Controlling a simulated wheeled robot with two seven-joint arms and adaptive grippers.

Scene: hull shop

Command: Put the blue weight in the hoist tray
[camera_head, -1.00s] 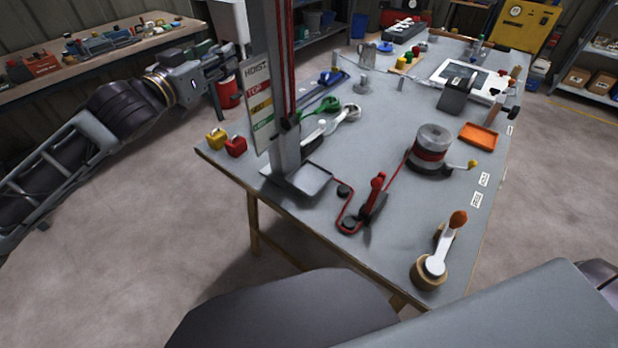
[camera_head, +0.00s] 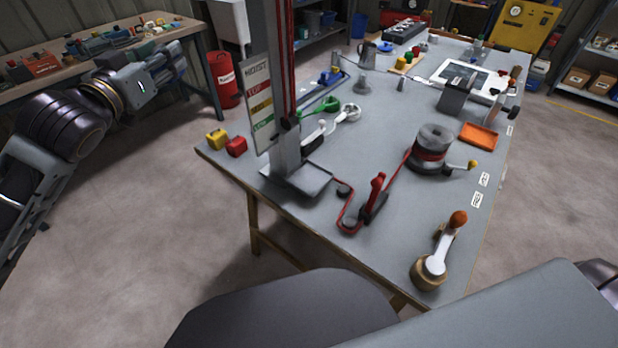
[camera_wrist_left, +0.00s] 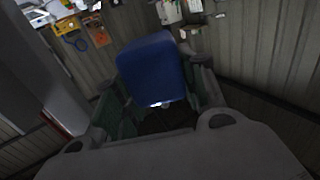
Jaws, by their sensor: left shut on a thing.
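The blue weight (camera_wrist_left: 152,68) fills the middle of the left wrist view, held between the fingers of my left gripper (camera_wrist_left: 155,103). In the head view my left gripper (camera_head: 174,66) is at the upper left, off the left side of the hoist table and in front of the back bench; the weight is hard to make out there. The hoist tray (camera_head: 312,182) is a flat grey plate at the foot of the hoist mast (camera_head: 284,100), near the table's front left corner. It looks empty. My right gripper does not show.
A yellow weight (camera_head: 215,138) and a red weight (camera_head: 236,147) stand at the table's left corner. A hoist sign (camera_head: 257,103) hangs left of the mast.

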